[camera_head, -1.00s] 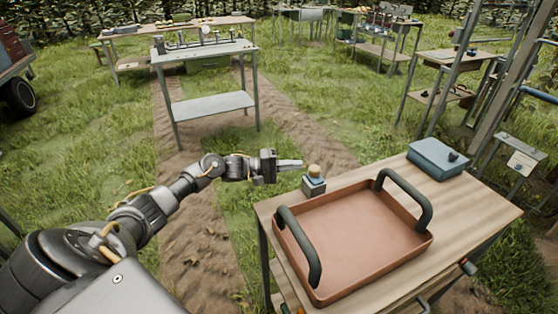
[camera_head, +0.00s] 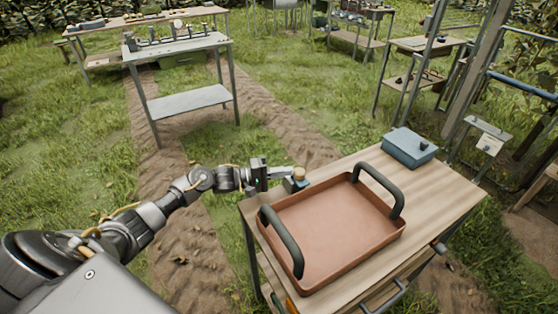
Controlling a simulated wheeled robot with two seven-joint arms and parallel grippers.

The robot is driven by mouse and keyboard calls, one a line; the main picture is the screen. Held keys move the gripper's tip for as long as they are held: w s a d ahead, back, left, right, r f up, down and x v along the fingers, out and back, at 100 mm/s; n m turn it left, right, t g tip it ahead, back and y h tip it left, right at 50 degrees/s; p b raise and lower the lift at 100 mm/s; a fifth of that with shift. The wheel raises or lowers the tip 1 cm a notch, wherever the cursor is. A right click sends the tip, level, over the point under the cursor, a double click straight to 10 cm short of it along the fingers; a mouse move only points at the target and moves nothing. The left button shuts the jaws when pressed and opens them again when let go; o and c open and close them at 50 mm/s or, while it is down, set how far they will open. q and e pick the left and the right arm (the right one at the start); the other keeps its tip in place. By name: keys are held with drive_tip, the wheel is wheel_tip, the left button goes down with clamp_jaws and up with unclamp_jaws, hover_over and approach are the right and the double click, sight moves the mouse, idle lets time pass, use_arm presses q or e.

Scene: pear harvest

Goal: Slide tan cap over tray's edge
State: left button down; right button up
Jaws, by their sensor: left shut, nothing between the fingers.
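The tan cap (camera_head: 300,173) is small and rounded. It sits on top of a small blue-grey block (camera_head: 296,185) at the far left corner of the wooden table. The tray (camera_head: 330,232) is a shallow orange-brown pan with two dark upright handles, and it lies empty on the table just right of and nearer than the block. My left gripper (camera_head: 284,171) is shut and empty. Its fingertips point right, close beside the cap; I cannot tell whether they touch it. My right gripper is not in view.
Bare wooden tabletop (camera_head: 440,195) lies right of the tray. A grey metal table (camera_head: 178,48) with small items stands farther back on the grass.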

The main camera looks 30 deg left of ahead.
use_arm(q)
drive_tip(key=shift+s+d+r, duration=0.15)
drive_tip(key=shift+s+d, duration=0.05)
drive_tip(key=shift+d, duration=0.05)
drive_tip(key=shift+f, duration=0.2)
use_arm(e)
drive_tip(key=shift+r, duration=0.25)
